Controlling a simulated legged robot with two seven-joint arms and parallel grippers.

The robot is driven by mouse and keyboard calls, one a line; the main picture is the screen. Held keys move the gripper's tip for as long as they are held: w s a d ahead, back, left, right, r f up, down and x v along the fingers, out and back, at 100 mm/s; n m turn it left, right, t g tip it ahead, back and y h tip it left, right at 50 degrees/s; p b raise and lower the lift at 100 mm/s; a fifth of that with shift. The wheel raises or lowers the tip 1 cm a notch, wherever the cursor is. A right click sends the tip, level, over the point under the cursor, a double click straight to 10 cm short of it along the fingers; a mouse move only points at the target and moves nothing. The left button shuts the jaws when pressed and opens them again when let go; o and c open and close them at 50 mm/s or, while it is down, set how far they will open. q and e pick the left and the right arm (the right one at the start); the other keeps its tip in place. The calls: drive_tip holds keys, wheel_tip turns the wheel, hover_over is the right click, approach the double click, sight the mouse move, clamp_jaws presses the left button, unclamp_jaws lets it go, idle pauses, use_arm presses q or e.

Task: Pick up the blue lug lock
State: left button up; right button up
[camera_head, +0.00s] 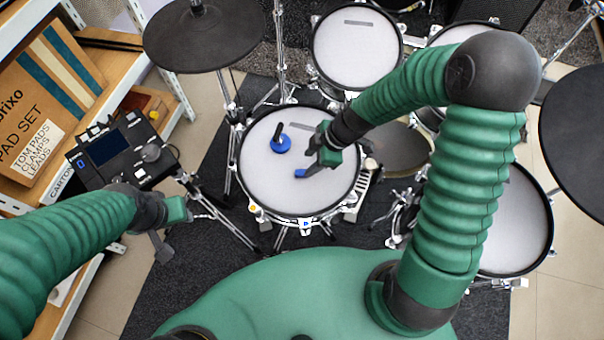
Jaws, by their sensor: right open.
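Small blue pieces show at a mesh-headed drum pad (262,185) in the middle; which is the lug lock I cannot tell for sure. A small blue piece (305,224) sits on the pad's near rim. A round blue piece with a black handle (280,143) is on the mesh further left. My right gripper (316,159) is open over the right half of this pad. My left gripper (172,228) is left of the pad, away from it; its jaw opening is unclear.
A drum module (122,150) stands at the left by a shelf with cartons (50,90). A dark cymbal pad (202,35) hangs at the upper left. Other mesh pads stand behind (357,48) and at the right (515,225). Stand legs and chrome hardware surround the middle pad.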

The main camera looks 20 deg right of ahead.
sight(302, 172)
drive_tip(key=x, duration=0.1)
drive_tip(key=b+x, duration=0.1)
drive_tip(key=x, duration=0.1)
drive_tip(key=s+b+x, duration=0.1)
drive_tip(key=x, duration=0.1)
drive_tip(key=shift+w+f, duration=0.1)
drive_tip(key=shift+f, duration=0.1)
drive_tip(key=shift+w+f, duration=0.1)
drive_tip(key=shift+f, duration=0.05)
drive_tip(key=shift+a, duration=0.15)
drive_tip(key=c, duration=0.7)
clamp_jaws()
